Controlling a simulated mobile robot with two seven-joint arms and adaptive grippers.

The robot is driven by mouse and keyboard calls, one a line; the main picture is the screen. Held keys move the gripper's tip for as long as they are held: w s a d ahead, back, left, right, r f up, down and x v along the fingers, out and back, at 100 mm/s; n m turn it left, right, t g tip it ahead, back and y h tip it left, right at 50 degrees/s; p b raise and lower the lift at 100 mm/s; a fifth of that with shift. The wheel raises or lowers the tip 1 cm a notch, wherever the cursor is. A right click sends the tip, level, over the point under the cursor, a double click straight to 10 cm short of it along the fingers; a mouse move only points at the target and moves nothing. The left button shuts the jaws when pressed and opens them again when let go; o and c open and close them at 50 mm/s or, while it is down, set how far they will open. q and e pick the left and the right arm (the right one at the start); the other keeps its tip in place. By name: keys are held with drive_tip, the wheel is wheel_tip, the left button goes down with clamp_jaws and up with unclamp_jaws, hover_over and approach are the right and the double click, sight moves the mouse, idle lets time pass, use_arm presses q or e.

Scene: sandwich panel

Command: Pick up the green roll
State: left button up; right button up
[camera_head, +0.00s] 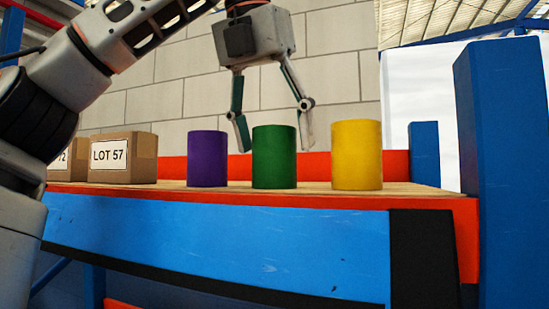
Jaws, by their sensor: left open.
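The green roll (274,158) stands upright on the wooden shelf top, between a purple roll (207,159) on its left and a yellow roll (356,155) on its right. My left gripper (274,146) is open, fingers pointing down. I see no contact, and the gripper's exact depth relative to the roll is hard to tell. My right gripper is not in view.
Cardboard boxes, one marked LOT 57 (123,158), stand on the shelf at the left. A red back ledge (399,165) runs behind the rolls. A blue post (507,170) rises at the right. Gaps separate the rolls.

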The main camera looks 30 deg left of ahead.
use_arm(q)
drive_tip(key=shift+x, duration=1.05)
drive_tip(key=c, duration=1.3)
drive_tip(key=shift+r, duration=0.15)
